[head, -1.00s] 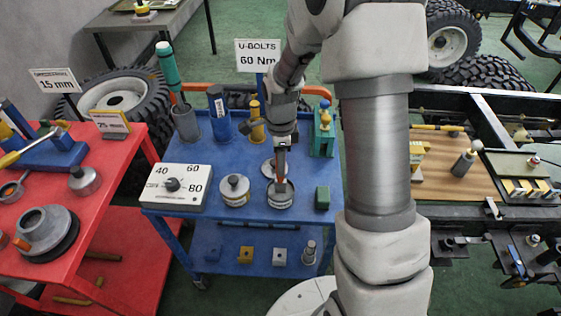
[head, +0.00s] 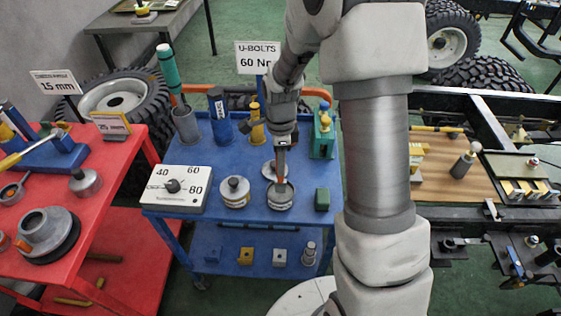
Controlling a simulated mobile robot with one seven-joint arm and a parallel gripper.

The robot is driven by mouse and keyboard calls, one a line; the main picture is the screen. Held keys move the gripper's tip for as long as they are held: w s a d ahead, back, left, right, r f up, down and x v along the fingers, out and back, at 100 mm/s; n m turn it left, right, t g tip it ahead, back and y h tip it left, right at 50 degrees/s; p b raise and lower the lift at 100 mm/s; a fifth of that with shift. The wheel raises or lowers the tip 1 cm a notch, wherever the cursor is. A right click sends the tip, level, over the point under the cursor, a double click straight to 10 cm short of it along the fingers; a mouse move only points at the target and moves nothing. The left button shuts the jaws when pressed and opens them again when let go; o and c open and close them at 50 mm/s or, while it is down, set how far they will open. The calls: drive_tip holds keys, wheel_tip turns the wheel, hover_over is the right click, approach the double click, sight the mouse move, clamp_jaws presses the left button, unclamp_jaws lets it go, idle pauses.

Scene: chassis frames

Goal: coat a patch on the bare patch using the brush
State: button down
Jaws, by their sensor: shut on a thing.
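My gripper (head: 283,143) is shut on the brush (head: 281,166), a slim tool with an orange-red part. It points down over the blue cart. The brush's lower end is at the open round tin (head: 280,201); I cannot tell whether it touches the contents. A round lid-like disc (head: 267,168) lies just behind the tin. The bare patch is not clearly identifiable; a grey-green plate (head: 512,162) lies on the chassis at right.
The blue cart (head: 225,160) also holds a white dial box (head: 176,188), a lidded tin (head: 234,191), a green block (head: 322,199) and upright holders at the back. A red cart (head: 108,180) stands left. My arm hides part of the space before the chassis board (head: 440,180).

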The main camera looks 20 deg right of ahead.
drive_tip(key=shift+r+p, duration=1.8)
drive_tip(key=shift+r, duration=1.2)
drive_tip(key=shift+f, duration=0.1)
